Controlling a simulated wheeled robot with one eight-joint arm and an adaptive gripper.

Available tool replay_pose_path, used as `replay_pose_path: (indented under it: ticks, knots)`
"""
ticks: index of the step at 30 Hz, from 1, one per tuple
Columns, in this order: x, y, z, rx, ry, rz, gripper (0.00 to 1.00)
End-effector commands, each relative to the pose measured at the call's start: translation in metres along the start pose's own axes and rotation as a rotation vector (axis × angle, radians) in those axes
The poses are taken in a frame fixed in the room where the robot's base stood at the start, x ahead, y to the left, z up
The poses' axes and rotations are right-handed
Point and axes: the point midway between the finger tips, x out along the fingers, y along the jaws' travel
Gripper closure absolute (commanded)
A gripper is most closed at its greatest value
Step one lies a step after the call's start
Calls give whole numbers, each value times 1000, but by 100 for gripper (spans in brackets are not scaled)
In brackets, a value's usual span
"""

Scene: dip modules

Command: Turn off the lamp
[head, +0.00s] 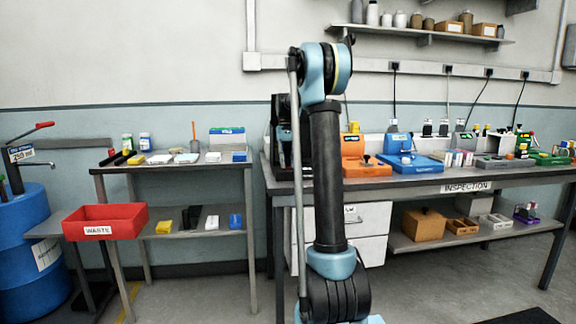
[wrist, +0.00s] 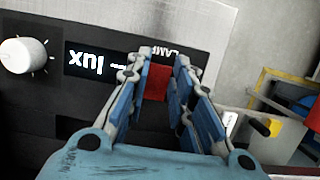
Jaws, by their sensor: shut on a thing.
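The lamp's dark control panel (wrist: 95,95) fills much of the wrist view and appears upside down. It has a white knob (wrist: 16,56), a display (wrist: 92,63) reading "lux", and a "LAMP" label (wrist: 160,51) by a red switch (wrist: 157,84). My gripper (wrist: 164,62) is over the panel, its fingers shut on the red switch, one on either side. Whether the switch is on or off I cannot tell. In the head view my arm hides the gripper and most of the dark unit (head: 283,150) on the bench.
The inspection bench (head: 455,179) carries an orange unit (head: 363,166) and a blue unit (head: 409,161) to the right of my arm. A side table (head: 180,167) and a red waste bin (head: 105,221) stand left.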

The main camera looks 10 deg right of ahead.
Motion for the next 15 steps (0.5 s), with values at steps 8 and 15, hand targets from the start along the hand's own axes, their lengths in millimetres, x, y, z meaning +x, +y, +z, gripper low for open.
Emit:
replay_pose_path:
  ticks: [8, 15]
  knots:
    - [0, 0, 0, 0, 2, 0, 58]
    - [-3, 0, 0, 0, 1, 0, 58]
